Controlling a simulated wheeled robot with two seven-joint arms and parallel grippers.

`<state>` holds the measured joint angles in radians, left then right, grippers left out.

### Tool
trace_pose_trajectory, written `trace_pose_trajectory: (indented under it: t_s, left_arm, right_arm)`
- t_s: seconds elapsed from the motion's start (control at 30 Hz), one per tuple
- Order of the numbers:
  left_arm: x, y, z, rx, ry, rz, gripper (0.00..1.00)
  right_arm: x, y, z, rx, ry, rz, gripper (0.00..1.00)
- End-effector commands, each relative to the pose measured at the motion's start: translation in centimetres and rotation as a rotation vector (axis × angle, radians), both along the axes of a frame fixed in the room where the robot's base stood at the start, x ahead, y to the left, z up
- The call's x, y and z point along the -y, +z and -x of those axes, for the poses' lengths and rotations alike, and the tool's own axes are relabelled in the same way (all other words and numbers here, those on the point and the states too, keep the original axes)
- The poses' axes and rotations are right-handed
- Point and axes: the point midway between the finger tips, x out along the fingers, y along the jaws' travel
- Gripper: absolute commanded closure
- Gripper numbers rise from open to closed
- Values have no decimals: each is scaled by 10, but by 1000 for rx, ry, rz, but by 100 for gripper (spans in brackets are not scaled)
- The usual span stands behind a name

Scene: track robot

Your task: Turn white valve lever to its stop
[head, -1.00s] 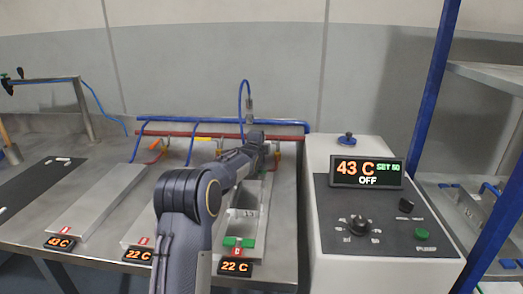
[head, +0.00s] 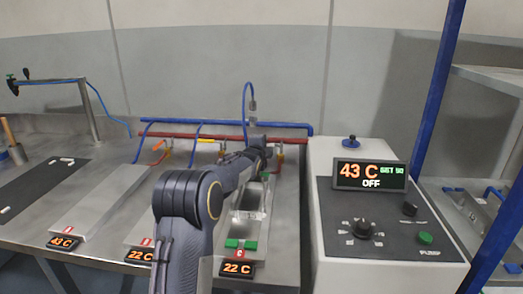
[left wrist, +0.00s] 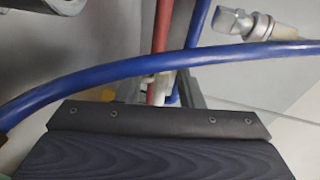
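My left arm reaches up the middle of the head view, with its gripper end (head: 260,150) at the pipes behind the bench. Its fingers cannot be made out there. In the left wrist view a dark ribbed part of my gripper (left wrist: 155,150) fills the bottom; no gap between fingers shows. Just beyond its edge is a small whitish piece (left wrist: 158,88) on the pipes, possibly the white valve lever, partly hidden. I cannot tell whether the gripper touches it. In the head view my arm hides the lever or it is too small to tell. My right gripper is not in view.
A red pipe (head: 180,136) and a blue pipe (head: 225,123) run behind the bench. A blue hose (left wrist: 100,85) crosses close in front of the wrist camera, with a metal coupling (left wrist: 245,22) above. A control box (head: 325,250) reading 43 C, OFF stands to the right.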

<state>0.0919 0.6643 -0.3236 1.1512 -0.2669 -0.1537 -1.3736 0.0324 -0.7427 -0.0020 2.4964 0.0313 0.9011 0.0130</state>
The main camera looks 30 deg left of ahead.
Motion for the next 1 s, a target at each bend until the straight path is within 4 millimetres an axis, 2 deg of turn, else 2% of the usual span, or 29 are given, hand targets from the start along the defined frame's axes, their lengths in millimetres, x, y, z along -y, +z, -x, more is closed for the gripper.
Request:
trace_pose_trajectory:
  t_s: [0.2,0.33,0.47,0.7,0.87,0.97,1.0]
  left_arm:
    - [10,6,36,1,-1,2,66]
    - [15,10,51,1,-1,1,66]
    - [16,10,58,0,0,1,66]
    - [16,10,58,0,1,1,66]
    - [15,13,58,-8,9,29,87]
    - [12,19,57,-27,30,106,100]
    - [11,22,57,-38,47,152,100]
  right_arm:
    - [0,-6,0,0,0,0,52]
    - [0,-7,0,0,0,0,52]
    - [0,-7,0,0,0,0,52]
    - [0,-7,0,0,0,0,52]
    - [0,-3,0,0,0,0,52]
    - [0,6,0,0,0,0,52]
    - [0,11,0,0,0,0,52]
